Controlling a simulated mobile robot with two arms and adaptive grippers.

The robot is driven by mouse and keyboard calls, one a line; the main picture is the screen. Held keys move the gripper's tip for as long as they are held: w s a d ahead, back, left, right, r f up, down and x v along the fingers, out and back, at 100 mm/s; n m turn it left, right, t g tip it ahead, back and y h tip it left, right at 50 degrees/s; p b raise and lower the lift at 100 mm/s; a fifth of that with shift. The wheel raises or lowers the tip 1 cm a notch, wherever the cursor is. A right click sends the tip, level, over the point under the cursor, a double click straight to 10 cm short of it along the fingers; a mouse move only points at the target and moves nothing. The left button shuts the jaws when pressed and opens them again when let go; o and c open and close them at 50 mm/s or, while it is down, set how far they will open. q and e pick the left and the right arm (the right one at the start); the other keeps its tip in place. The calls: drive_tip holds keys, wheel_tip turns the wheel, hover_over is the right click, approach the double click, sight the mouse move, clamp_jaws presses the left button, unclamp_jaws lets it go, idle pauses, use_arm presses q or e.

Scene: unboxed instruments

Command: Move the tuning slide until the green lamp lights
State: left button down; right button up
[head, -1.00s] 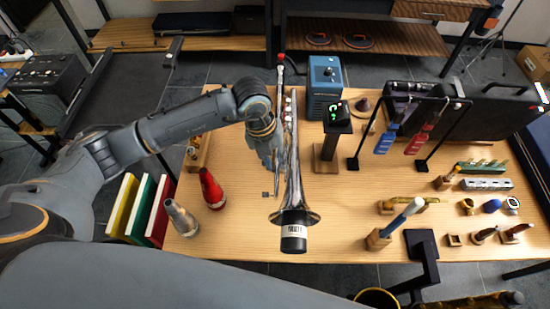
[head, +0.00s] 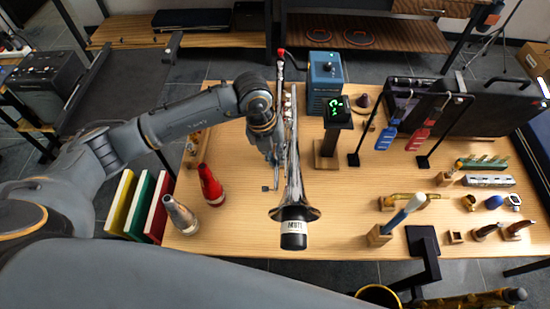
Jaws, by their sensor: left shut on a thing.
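A silver trumpet (head: 293,180) stands over the middle of the wooden table, its bell toward me. A black mute (head: 293,241) sits in the bell. My left gripper (head: 273,160) is shut at the trumpet's left side, on what looks like the tuning slide; its fingers and my wrist hide most of that part. A small black tuner (head: 338,109) on a wooden post (head: 327,149) shows bright green marks, too small to read. I cannot tell a separate green lamp apart from them. My right gripper is not in view.
A blue box with a knob (head: 326,77) stands behind the tuner. Red (head: 211,186) and grey (head: 181,215) cones stand front left. A rack with blue and red tags (head: 420,139), a black case (head: 485,115) and several small parts fill the right. The table front is partly clear.

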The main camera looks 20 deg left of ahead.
use_arm(q)
drive_tip(key=c, duration=1.7)
unclamp_jaws()
drive_tip(key=shift+o, duration=0.2)
wheel_tip(320, 180, up, 12)
drive_tip(key=a, duration=0.2)
drive_tip(key=shift+s+a, duration=0.2)
drive_tip(key=shift+s, duration=0.05)
drive_tip(key=shift+f, duration=0.1)
